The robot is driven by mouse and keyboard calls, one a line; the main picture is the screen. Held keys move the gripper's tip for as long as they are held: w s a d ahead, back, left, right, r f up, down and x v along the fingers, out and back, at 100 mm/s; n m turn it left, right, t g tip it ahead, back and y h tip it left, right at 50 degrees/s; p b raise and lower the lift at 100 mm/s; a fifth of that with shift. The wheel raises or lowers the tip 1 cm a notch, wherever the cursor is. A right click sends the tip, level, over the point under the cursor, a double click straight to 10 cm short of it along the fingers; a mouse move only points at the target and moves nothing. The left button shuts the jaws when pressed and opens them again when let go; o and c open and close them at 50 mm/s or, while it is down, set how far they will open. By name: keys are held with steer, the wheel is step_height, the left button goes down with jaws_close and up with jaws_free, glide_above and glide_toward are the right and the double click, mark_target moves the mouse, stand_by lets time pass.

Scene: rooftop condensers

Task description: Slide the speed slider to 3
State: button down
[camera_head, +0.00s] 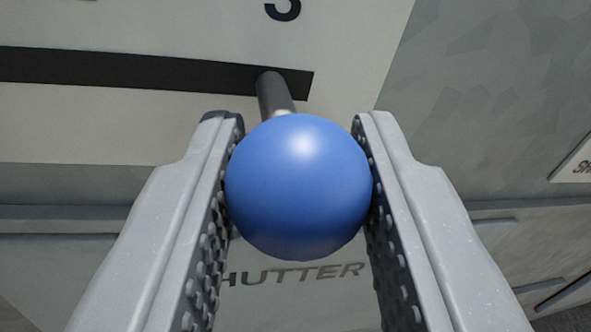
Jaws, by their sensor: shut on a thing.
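A blue ball knob (298,185) sits between the two fingers of my gripper (298,180), which is shut on it with both studded pads touching its sides. A dark grey stem (272,92) runs from the knob into a black horizontal slot (130,72) in a pale scale plate (352,45). The stem is close to the slot's right end. A black "3" (283,8), cut off by the top edge of the picture, stands just above the stem.
Below the plate, a grey panel carries a label (295,274) reading "HUTTER", its start hidden by my left finger. Another white label (577,165) is cut off at the right edge. Grey casing (490,80) fills the right side, with dark grooves lower right.

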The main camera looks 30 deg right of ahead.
steer(key=shift+d, duration=0.25)
steer(key=c, duration=1.1)
jaws_free()
steer(key=shift+d, duration=0.1)
steer(key=shift+c, duration=0.2)
steer(key=shift+s+a, duration=0.3)
steer(key=shift+s, duration=0.15)
steer(key=p+v, duration=0.2)
steer(key=v, duration=1)
steer(key=shift+s+p, duration=0.35)
steer(key=shift+s, duration=0.05)
